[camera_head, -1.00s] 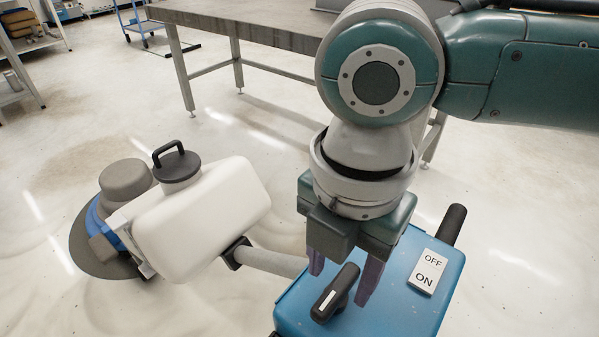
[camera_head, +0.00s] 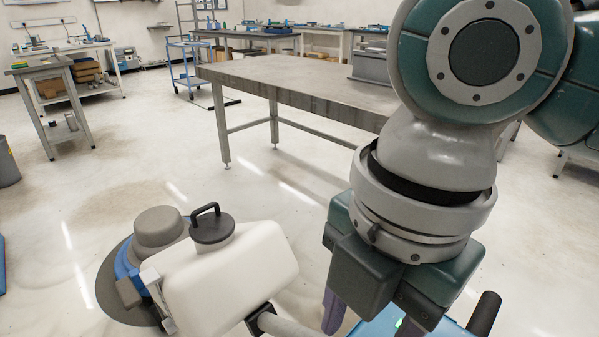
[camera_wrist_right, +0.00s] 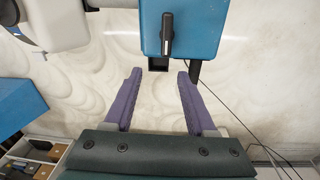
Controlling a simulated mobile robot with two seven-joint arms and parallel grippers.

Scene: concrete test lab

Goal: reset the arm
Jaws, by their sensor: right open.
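My right gripper (camera_head: 368,325) hangs at the lower right of the head view, fingers pointing down, open and empty. In the right wrist view its purple fingers (camera_wrist_right: 159,74) are spread with bare floor between them. The blue box (camera_wrist_right: 208,30) with a black knob (camera_wrist_right: 167,36) lies beyond the fingertips there, apart from them. My left gripper is not in view.
A floor machine with a white tank (camera_head: 235,275) stands left of my gripper. A long metal table (camera_head: 300,82) stands behind, with a blue cart (camera_head: 188,72) and workbenches further back. The floor (camera_head: 130,180) between is clear.

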